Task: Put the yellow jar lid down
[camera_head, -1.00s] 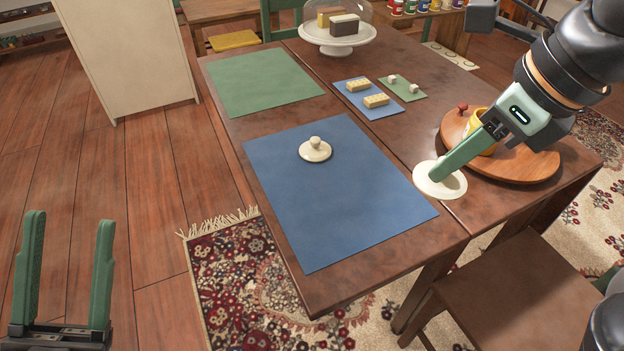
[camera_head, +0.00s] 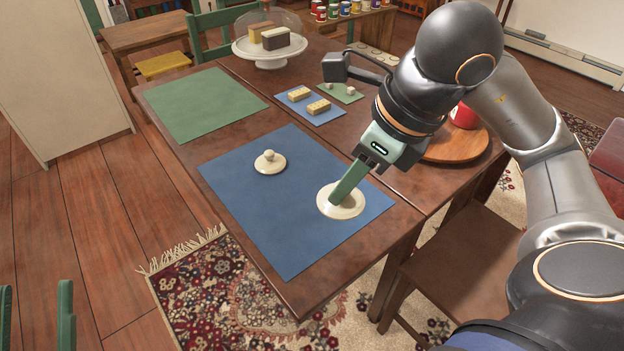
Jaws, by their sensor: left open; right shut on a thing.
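My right gripper (camera_head: 343,195) is shut on a round cream lid (camera_head: 327,205), taken as the yellow jar lid. The fingers hide its knob. The lid is over the right part of the blue mat (camera_head: 280,225); I cannot tell whether it touches the mat. A second cream lid (camera_head: 269,164) with a round knob lies on the mat, left of and behind the held one, apart from it. My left gripper (camera_head: 35,320) is open and empty at the lower left, partly cut off, away from the table. The yellow jar is hidden from view.
A round wooden board (camera_head: 455,146) bearing a red object (camera_head: 463,116) is behind my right arm. A green mat (camera_head: 197,104), small mats with blocks and a cake stand (camera_head: 270,48) are farther back. The blue mat's front is clear.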

